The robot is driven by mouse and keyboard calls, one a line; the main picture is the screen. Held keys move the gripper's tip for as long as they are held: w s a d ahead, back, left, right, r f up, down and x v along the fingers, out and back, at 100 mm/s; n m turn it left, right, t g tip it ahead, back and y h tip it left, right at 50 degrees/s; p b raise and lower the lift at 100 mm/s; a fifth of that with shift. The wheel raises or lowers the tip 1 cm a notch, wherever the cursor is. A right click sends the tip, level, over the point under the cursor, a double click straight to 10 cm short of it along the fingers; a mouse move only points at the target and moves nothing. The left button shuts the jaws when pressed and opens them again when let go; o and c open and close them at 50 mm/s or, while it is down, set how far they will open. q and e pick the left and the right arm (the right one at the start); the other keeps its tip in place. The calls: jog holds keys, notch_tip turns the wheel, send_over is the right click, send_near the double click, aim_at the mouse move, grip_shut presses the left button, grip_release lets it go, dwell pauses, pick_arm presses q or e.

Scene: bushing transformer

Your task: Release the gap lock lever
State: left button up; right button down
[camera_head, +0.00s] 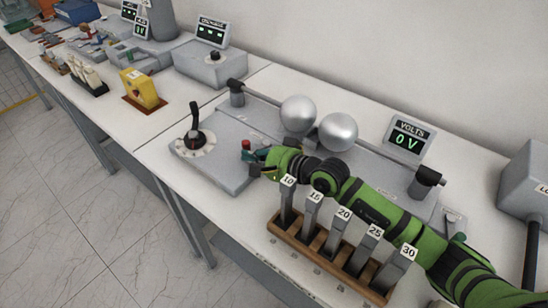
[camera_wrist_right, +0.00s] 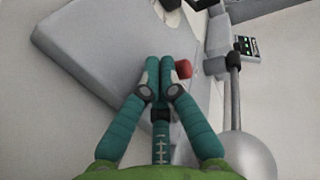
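A small lever with a red knob (camera_head: 246,145), which I take to be the gap lock lever, is on the grey base plate (camera_head: 225,172) of the sphere-gap apparatus. In the wrist view the red knob (camera_wrist_right: 183,69) shows just right of my fingertips. My right gripper (camera_head: 261,155) reaches in from the right, low over the plate beside the knob. In the wrist view its teal fingers (camera_wrist_right: 160,68) are closed together, with no object visible between them. I cannot tell whether they touch the lever. The lever's lower part is hidden. My left gripper is out of view.
A black-handled dial (camera_head: 195,140) is left of the knob. Two metal spheres (camera_head: 298,113) (camera_head: 338,131) stand behind my arm. A VOLTS display (camera_head: 407,140) reads 0 V. A wooden rack (camera_head: 315,255) of numbered gauges, 10 to 30, stands in front of my forearm.

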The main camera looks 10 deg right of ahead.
notch_tip(320, 180, up, 10)
dwell(0.6)
jog(key=shift+r, duration=0.1)
